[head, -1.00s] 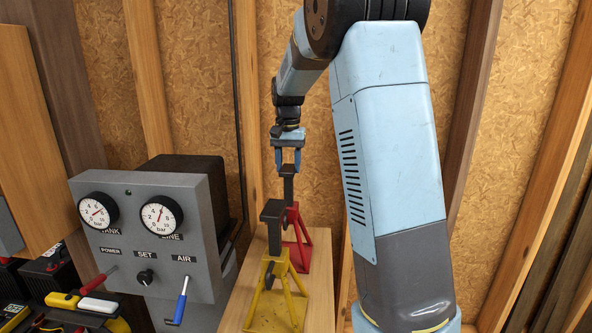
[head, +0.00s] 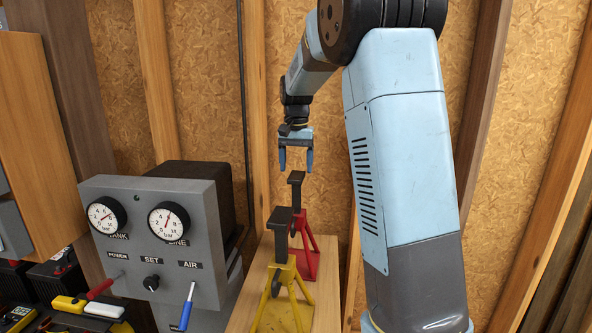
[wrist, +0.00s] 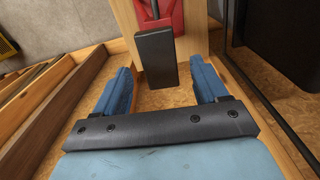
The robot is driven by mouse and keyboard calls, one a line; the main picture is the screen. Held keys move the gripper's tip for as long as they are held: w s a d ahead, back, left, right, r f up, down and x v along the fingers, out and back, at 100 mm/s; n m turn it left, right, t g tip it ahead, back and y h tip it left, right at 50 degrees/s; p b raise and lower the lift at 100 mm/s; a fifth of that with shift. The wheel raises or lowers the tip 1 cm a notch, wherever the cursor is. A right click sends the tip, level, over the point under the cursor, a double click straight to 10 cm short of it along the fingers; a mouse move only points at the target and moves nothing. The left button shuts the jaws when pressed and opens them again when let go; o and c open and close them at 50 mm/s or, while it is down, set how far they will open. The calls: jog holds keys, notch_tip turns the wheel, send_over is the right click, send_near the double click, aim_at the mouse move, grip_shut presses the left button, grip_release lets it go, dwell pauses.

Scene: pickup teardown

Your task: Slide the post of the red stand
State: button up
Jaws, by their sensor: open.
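The red stand (head: 304,258) is on the wooden bench, behind the yellow stand. Its dark post (head: 296,205) sticks up from its top and ends in a wider head. My gripper (head: 296,171) hangs above the post, open and empty, with its blue fingers pointing down. In the wrist view the head of the dark post (wrist: 155,57) lies between the lines of my two open fingers (wrist: 158,90), with space on both sides. Part of the red stand (wrist: 165,18) shows beyond it at the top. I cannot tell from this view how high the fingers are above the post.
The yellow stand (head: 284,300) with its own dark post (head: 280,236) stands nearer on the bench (head: 324,292). A grey gauge panel (head: 190,262) with levers is on the left. Wooden studs and chipboard wall (head: 283,110) are close behind.

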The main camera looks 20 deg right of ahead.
aim_at(297, 176)
notch_tip(297, 176, up, 12)
dwell(0.4)
jog(key=shift+f, duration=0.1)
jog(key=s+n+t, duration=0.3)
jog(key=s, duration=1.4)
jog(key=s+a+f+n+t, duration=0.1)
jog(key=s+f, duration=0.3)
jog(key=s, duration=0.5)
jog(key=s+a+f+n+t, duration=0.1)
jog(key=s+f, duration=0.4)
jog(key=s, duration=0.4)
jog(key=shift+a+n+t, duration=0.3)
jog(key=shift+a, duration=0.1)
jog(key=shift+f, duration=0.1)
